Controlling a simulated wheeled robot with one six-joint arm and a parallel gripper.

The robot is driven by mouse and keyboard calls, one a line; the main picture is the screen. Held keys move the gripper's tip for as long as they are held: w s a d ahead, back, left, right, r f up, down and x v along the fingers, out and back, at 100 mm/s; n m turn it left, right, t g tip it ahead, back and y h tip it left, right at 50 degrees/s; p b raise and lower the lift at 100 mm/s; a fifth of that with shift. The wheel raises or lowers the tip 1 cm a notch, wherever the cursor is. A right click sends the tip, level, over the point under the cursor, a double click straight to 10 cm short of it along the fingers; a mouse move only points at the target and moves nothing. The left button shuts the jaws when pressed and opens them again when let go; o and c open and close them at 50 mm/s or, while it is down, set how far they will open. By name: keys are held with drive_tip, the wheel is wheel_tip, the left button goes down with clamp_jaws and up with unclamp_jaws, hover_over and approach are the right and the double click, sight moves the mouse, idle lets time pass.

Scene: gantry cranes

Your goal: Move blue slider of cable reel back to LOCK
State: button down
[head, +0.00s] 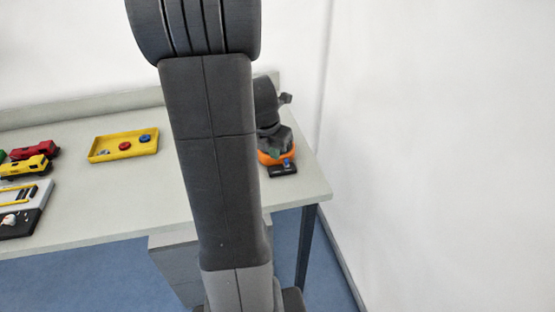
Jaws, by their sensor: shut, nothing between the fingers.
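The cable reel (265,158) is an orange round body near the right end of the table, mostly hidden behind my gripper and arm. A small dark base (283,171) sticks out in front of it. A tiny blue piece, which looks like the slider (287,162), shows on top of this base. I cannot read any LOCK mark or tell the slider's exact position. My gripper (275,150) is shut and empty, pointing down right over the reel, close to the blue piece. Whether it touches is too small to tell.
A yellow tray (97,155) with red and blue round pieces lies left of my arm. Red (35,150) and yellow (24,166) toy vehicles and a white-and-black box (22,205) are at the far left. The table's right edge and a white wall are close to the reel.

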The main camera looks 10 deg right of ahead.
drive_tip(key=v, duration=0.4)
drive_tip(key=shift+d, duration=0.1)
